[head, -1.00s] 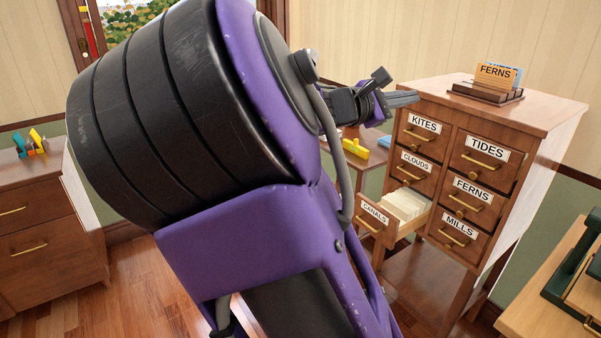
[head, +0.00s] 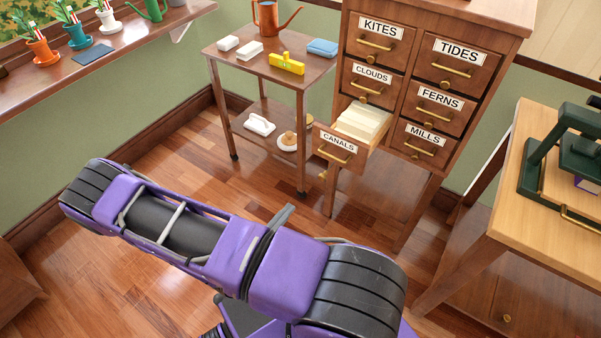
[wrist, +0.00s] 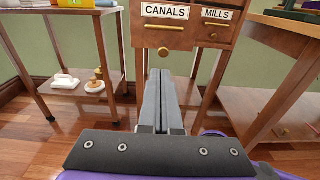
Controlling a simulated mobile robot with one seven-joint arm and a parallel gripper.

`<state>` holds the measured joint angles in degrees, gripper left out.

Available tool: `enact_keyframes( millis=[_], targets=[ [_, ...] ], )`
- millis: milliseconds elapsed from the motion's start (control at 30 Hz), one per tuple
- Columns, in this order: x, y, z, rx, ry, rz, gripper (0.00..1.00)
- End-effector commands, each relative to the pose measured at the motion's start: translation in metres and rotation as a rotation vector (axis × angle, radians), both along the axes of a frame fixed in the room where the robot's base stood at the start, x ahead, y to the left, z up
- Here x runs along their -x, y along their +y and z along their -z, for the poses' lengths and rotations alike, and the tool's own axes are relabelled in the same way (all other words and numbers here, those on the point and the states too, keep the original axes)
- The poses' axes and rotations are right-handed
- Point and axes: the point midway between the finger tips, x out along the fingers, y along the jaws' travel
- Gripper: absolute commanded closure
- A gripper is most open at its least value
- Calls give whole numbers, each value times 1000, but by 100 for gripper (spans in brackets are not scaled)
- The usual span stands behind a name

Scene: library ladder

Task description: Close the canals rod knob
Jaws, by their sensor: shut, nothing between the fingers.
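The canals drawer (head: 336,152) is the lower left drawer of the wooden card cabinet. It is pulled out, with pale cards (head: 363,120) showing inside. Its brass rod knob (head: 322,175) sits at the bottom of the drawer front, under the brass pull. In the wrist view the knob (wrist: 163,51) is just beyond and above my fingertips, with a gap that I cannot measure. My gripper (wrist: 159,73) is shut and empty, pointing toward the drawer front. In the head view only a grey finger part of my gripper (head: 284,214) shows behind my arm.
The kites (head: 378,42), clouds (head: 368,82), tides (head: 462,66), ferns and mills drawers look shut. A small side table (head: 225,62) with a yellow level (head: 287,64) stands left of the cabinet. A wooden desk (head: 500,215) stands at the right. Floor between is clear.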

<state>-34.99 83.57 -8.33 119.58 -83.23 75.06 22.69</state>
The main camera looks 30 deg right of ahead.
Motion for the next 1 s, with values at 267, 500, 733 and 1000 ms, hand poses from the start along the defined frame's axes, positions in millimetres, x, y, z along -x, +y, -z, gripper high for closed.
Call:
enact_keyframes(
  millis=[267, 500, 733, 1000],
  targets=[
    [9, -14, 11, -5, 23, 7, 100],
    [-9, -60, 14, -4, 22, 9, 100],
    [-27, -102, 17, -6, 21, 7, 100],
    [-37, -127, 19, -6, 21, 4, 100]
  ],
)
